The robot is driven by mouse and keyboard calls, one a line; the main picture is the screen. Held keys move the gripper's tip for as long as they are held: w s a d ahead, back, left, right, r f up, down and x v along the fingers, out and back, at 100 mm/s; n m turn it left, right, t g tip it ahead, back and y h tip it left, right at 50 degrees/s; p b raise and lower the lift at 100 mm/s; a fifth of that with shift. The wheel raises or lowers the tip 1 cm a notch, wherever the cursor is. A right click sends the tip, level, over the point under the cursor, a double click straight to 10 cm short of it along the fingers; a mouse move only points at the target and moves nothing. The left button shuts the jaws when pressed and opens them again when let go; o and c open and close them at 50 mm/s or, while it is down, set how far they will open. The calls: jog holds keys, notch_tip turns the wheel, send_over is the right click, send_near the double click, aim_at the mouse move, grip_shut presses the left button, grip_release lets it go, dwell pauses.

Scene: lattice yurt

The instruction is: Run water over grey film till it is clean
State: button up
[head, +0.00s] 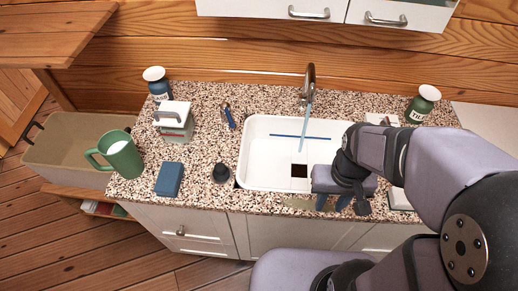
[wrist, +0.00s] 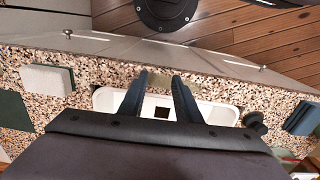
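The white sink (head: 265,124) is set in the speckled counter, with a dark square drain (head: 299,171) in its floor. A thin stream of water (head: 306,118) falls from the tap (head: 310,80) into it. A thin blue strip (head: 288,135) lies across the basin. A dull olive-grey patch (head: 299,203) shows on the counter's front edge, and in the wrist view (wrist: 162,79) it appears between my fingers; I cannot tell whether it is the grey film. My gripper (head: 334,203) is open and empty at the sink's front right corner, fingers apart in the wrist view (wrist: 159,98).
Left of the sink are a dark plug-like knob (head: 222,174), a blue block (head: 169,179), a green mug (head: 124,158), a grey box (head: 174,122) and a bottle (head: 158,88). A green bottle (head: 421,106) stands at the back right. A white-and-green pad (wrist: 47,79) lies on the counter.

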jog(key=s+a+f+n+g+p, duration=0.1)
jog(key=s+a+f+n+g, duration=0.1)
jog(key=s+a, duration=0.1)
jog(key=shift+n+t, duration=0.3)
jog(key=shift+n, duration=0.5)
jog(key=w+a, duration=0.3)
jog(key=a, duration=0.1)
jog(key=w+a+f+p, duration=0.1)
jog(key=w+a, duration=0.2)
jog(key=w, duration=0.1)
jog(key=w+a+f+p, duration=0.1)
jog(key=w+a, duration=0.2)
jog(key=a, duration=0.1)
jog(key=shift+w+a, duration=0.3)
jog(key=shift+w, duration=0.1)
jog(key=w+a+r+t+y, duration=0.1)
jog(key=w+a+t+y, duration=0.1)
jog(key=w+a, duration=0.5)
jog(key=t+y, duration=0.2)
jog(key=t, duration=0.1)
send_near(231, 120)
jog(key=shift+w+a+f, duration=0.3)
jog(key=shift+f, duration=0.05)
jog(key=shift+p+x, duration=1.25)
jog(key=shift+x, duration=2.35)
jog(key=shift+s+d+f, duration=0.1)
jog(key=shift+s, duration=0.05)
